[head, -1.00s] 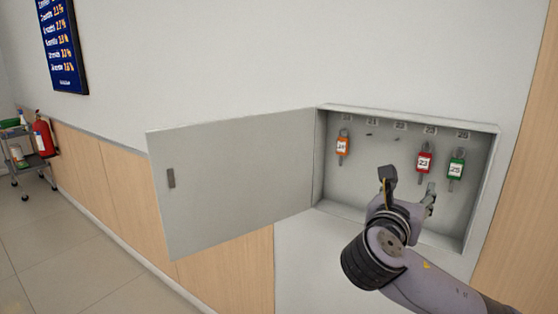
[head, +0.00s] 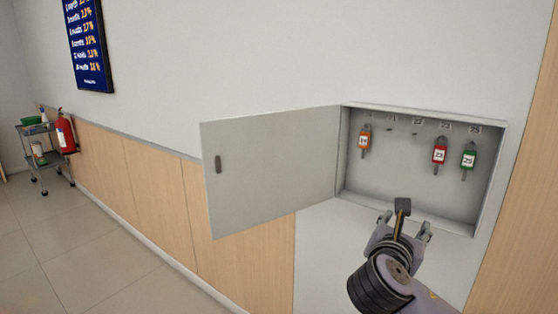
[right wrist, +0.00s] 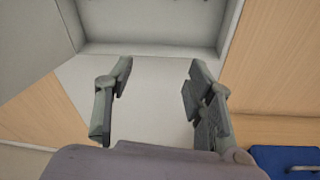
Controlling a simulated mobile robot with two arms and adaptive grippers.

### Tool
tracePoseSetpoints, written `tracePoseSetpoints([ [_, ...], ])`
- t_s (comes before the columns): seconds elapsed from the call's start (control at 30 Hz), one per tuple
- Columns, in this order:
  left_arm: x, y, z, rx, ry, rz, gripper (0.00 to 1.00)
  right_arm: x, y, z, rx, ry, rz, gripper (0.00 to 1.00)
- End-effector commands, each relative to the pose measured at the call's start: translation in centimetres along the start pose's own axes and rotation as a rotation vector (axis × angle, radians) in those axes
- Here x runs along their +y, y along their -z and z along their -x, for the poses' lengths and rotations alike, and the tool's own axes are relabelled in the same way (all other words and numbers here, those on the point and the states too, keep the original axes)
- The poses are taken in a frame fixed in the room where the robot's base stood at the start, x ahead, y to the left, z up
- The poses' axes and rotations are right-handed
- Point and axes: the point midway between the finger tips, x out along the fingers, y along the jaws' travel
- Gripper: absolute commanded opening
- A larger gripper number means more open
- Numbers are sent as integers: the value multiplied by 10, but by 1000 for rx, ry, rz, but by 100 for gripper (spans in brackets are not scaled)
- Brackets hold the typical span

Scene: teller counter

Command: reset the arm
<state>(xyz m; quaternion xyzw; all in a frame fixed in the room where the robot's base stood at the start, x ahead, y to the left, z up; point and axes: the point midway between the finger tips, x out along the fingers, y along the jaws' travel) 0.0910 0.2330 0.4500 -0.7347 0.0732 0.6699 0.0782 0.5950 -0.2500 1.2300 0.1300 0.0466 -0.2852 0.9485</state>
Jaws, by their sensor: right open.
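My right gripper (head: 404,222) is in front of the lower edge of the open key cabinet (head: 420,185) in the head view. In the right wrist view its two fingers (right wrist: 155,100) are spread apart with nothing between them. The grey cabinet door (head: 270,170) is swung open to the left. An orange-tagged key (head: 364,142), a red-tagged key (head: 439,152) and a green-tagged key (head: 468,158) hang on hooks inside. My left gripper is not in view.
A fire extinguisher (head: 66,134) and a small cart (head: 42,158) stand by the wall at the far left. A blue rate board (head: 88,45) hangs above. The floor (head: 90,250) at left is clear. A blue object (right wrist: 285,162) shows at the right wrist view's lower right.

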Motion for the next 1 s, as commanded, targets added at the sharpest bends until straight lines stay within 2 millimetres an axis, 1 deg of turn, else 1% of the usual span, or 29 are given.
tracePoseSetpoints([
  [0.03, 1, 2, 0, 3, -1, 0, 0, -1, 16, 2, 38, -8, -41, 49],
  [0.17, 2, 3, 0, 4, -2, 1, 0, -6, 55, 9, 143, -16, -177, 49],
  [0.27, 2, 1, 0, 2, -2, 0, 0, -13, 90, 18, 241, -6, -309, 49],
  [0.3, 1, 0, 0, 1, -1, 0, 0, -17, 108, 22, 288, 6, -374, 49],
  [0.37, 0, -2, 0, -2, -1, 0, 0, -25, 136, 32, 368, 36, -488, 49],
  [0.4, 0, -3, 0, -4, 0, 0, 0, -32, 157, 40, 425, 66, -577, 49],
  [0.47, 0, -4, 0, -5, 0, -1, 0, -45, 189, 54, 514, 131, -726, 49],
  [0.5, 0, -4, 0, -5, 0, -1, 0, -54, 208, 65, 568, 184, -829, 49],
  [0.57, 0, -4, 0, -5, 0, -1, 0, -70, 236, 82, 637, 280, -983, 49],
  [0.6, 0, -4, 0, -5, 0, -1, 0, -82, 254, 94, 676, 352, -1084, 49],
  [0.7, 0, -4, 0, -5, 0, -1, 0, -111, 290, 125, 736, 552, -1323, 49],
  [0.8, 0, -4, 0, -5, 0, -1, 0, -138, 315, 151, 746, 737, -1512, 49],
  [0.9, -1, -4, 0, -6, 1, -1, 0, -159, 331, 172, 726, 893, -1653, 49],
  [1.0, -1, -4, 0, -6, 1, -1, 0, -179, 342, 190, 688, 1028, -1767, 49],
])
